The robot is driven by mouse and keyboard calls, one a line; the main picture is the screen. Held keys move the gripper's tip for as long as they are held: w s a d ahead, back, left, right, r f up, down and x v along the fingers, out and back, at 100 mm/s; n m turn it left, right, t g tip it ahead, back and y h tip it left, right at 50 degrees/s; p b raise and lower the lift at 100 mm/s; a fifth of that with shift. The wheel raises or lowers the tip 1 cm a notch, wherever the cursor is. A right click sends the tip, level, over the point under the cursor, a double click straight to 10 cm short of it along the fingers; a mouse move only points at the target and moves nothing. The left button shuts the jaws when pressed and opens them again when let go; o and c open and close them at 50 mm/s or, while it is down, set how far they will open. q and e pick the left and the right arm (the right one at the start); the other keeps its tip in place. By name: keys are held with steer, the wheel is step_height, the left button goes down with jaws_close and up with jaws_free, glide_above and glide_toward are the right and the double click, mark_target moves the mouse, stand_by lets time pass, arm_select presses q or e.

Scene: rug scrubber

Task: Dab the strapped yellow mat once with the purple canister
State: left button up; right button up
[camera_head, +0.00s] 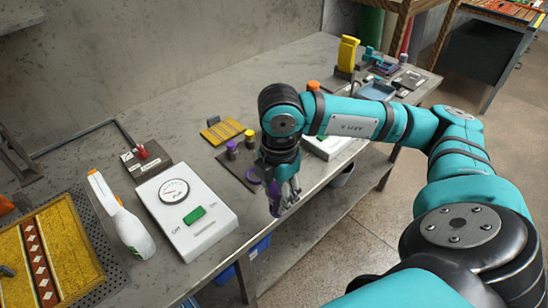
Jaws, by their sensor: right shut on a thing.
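The yellow mat (78,265) lies at the far left on a dark perforated tray, with a dark red diamond-patterned band across it. My right gripper (280,200) hangs near the table's front edge, pointing down, to the right of the mat and well apart from it. It is shut on a purple thing, which I take to be the purple canister (273,189); the fingers partly cover it. My left gripper is not in view.
Small purple-and-black (231,152) and yellow-topped (250,140) containers stand behind the gripper. A small yellow striped pad (222,132) lies farther back.

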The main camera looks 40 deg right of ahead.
steer(key=o, duration=0.6)
steer(key=c, duration=0.5)
steer(key=shift+o, duration=0.2)
